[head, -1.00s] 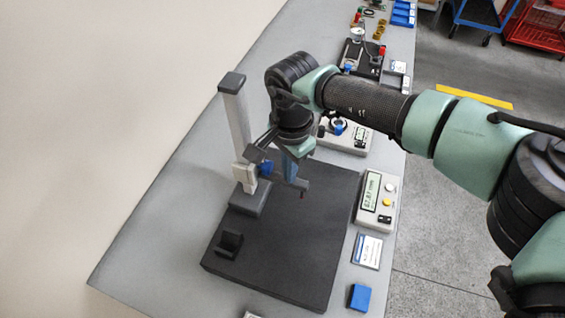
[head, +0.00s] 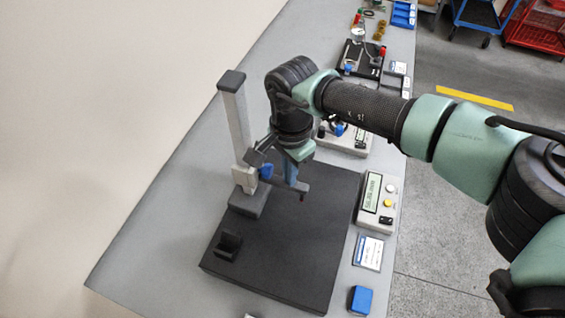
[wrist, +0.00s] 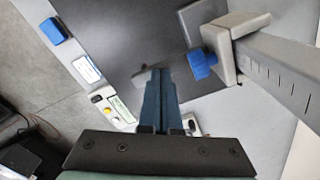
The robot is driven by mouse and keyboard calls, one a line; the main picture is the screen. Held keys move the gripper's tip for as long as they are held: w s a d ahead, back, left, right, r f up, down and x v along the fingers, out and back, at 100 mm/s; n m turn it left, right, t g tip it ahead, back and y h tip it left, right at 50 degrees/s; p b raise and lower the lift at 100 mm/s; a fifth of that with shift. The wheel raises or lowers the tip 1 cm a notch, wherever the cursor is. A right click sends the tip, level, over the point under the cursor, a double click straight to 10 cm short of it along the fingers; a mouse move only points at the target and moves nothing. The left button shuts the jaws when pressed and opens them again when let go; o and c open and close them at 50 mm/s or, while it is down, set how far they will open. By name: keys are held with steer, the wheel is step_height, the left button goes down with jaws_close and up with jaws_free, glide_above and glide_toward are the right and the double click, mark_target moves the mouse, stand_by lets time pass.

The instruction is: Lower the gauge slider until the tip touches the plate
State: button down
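The gauge stand has an upright grey column (head: 235,115) with a pale slider (head: 244,179) and a blue knob (head: 265,172). In the wrist view, the fingertips (wrist: 160,72) lie over the grey arm, with the slider (wrist: 238,28) and knob (wrist: 203,64) to the right.
A readout box (head: 376,199) with a lit display stands right of the plate. A label card (head: 368,252) and a blue block (head: 360,299) lie nearer. A black block (head: 228,245) sits on the plate's left. Other instruments stand farther back.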

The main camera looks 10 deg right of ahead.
mark_target(289, 188)
steer(key=shift+f+b, duration=2.15)
steer(key=shift+f, duration=0.65)
stand_by(2.2)
steer(key=shift+r, duration=0.1)
steer(key=shift+r+p, duration=2.4)
steer(key=shift+r, duration=1.1)
steer(key=shift+f, duration=0.1)
